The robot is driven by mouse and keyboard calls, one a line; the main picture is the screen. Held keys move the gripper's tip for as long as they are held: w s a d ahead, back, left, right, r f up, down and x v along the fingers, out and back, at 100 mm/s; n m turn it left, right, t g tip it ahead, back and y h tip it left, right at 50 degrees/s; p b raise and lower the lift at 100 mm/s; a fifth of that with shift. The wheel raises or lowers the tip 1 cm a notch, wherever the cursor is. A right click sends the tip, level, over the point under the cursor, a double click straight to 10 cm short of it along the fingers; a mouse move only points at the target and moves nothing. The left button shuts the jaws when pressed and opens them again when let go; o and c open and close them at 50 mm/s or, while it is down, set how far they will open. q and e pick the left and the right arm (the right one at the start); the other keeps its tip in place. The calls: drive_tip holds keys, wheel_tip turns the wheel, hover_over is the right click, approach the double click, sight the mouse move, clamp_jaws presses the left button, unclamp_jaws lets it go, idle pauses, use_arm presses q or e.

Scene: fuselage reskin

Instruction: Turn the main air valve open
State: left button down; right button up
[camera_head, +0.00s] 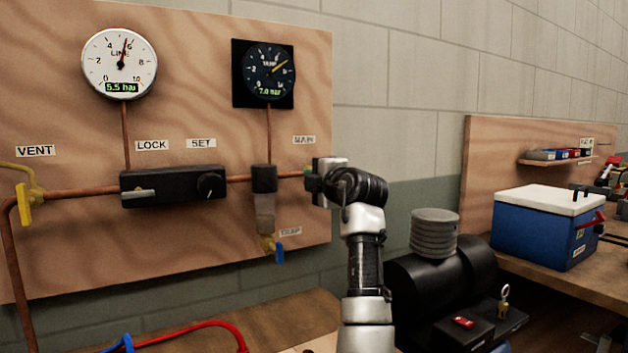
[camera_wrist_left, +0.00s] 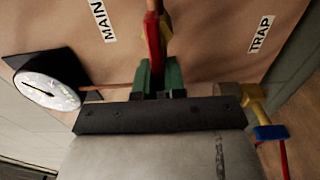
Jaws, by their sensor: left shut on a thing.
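The main air valve sits at the right end of the copper pipe, under the MAIN label (camera_head: 304,140). My left gripper (camera_head: 312,182) reaches it from the right and hides most of the valve in the head view. In the left wrist view the valve's red handle (camera_wrist_left: 153,45) runs up from between my green fingertips (camera_wrist_left: 160,78), which are shut on it. A copper pipe end shows close by it there. Its exact angle to the pipe is hard to tell. My right gripper is in neither view.
The trap valve with a blue lever (camera_head: 279,253) hangs below left of my gripper. A black regulator block (camera_head: 172,187) and the yellow vent lever (camera_head: 24,204) are further left. The line gauge (camera_head: 120,62) reads 5.5 bar; the dark gauge (camera_head: 268,70) reads 7.0. A black compressor (camera_head: 440,285) stands right.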

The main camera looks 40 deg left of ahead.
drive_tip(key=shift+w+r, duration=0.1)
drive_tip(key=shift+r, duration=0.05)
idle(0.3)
use_arm(q)
drive_tip(key=c, duration=1.2)
unclamp_jaws()
drive_tip(key=v, duration=1)
drive_tip(key=shift+d+b, duration=0.4)
drive_tip(key=shift+b, duration=0.05)
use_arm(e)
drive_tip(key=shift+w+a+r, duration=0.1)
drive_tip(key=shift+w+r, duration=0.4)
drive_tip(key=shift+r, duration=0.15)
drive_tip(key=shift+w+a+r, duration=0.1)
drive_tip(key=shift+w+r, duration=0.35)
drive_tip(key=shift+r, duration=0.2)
use_arm(q)
drive_tip(key=shift+s, duration=0.1)
